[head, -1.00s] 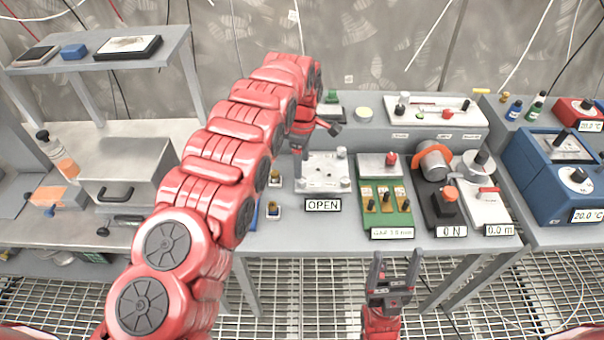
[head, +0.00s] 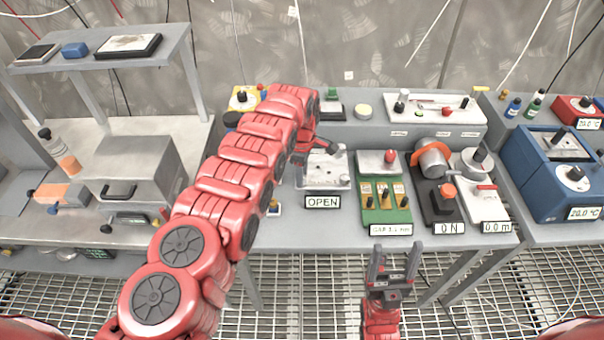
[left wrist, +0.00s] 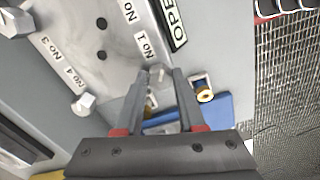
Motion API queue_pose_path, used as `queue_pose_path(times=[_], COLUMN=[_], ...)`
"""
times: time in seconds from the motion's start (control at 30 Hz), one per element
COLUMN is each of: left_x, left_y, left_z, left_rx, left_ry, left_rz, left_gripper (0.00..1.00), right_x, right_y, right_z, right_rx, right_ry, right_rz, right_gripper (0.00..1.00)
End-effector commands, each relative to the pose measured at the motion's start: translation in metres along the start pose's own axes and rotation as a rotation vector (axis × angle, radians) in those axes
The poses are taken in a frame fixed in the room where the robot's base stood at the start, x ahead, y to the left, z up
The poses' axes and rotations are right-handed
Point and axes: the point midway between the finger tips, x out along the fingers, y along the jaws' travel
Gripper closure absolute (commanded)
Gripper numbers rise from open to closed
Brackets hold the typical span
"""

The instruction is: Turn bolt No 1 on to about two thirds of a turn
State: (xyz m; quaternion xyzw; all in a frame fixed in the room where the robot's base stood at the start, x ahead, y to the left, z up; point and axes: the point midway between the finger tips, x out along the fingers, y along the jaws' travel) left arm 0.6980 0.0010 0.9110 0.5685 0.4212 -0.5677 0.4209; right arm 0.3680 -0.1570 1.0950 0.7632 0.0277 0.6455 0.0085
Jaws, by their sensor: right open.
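A silver flange plate (head: 330,176) lies on the bench behind an OPEN sign (head: 322,202). It fills the upper left of the left wrist view (left wrist: 85,45), with two dark holes and white number labels. The No 1 label (left wrist: 146,47) is just beyond my fingertips. Pale hex bolt heads show by No 4 (left wrist: 84,103) and No 3 (left wrist: 16,22). My left gripper (left wrist: 162,72) is open over the No 1 corner, its fingers on either side of a small pale part, probably bolt No 1 (left wrist: 155,74); contact is unclear. My right gripper (head: 393,250) is open and empty in front of the bench.
A green gap gauge block (head: 384,213), a black unit with a red-orange knob (head: 444,192) and a white unit (head: 482,203) stand right of the plate. A brass fitting (left wrist: 204,93) and a blue item (left wrist: 215,108) are close beside my left fingers.

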Motion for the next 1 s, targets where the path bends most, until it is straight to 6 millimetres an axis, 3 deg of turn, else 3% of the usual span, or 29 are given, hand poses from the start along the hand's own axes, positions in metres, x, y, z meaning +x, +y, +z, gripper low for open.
queue_pose_path(times=[0.03,0.2,0.67,1.0], left_x=[0.000,0.000,0.002,0.003], left_y=[0.000,0.000,-0.001,0.000], left_z=[0.000,0.000,0.000,0.001], left_rx=[0.000,0.000,0.071,0.336], left_ry=[0.000,0.000,-0.001,-0.002], left_rz=[0.000,0.000,-0.002,0.001], left_gripper=[0.73,1.00,1.00,1.00], right_x=[0.000,0.000,-0.006,-0.026], right_y=[0.000,0.000,0.000,-0.001], right_z=[0.000,0.000,0.001,0.004], right_rx=[0.000,0.000,0.000,0.000], right_ry=[0.000,0.000,0.000,0.000], right_rz=[0.000,0.000,0.000,0.000], right_gripper=[0.31,0.31,0.31,0.31])
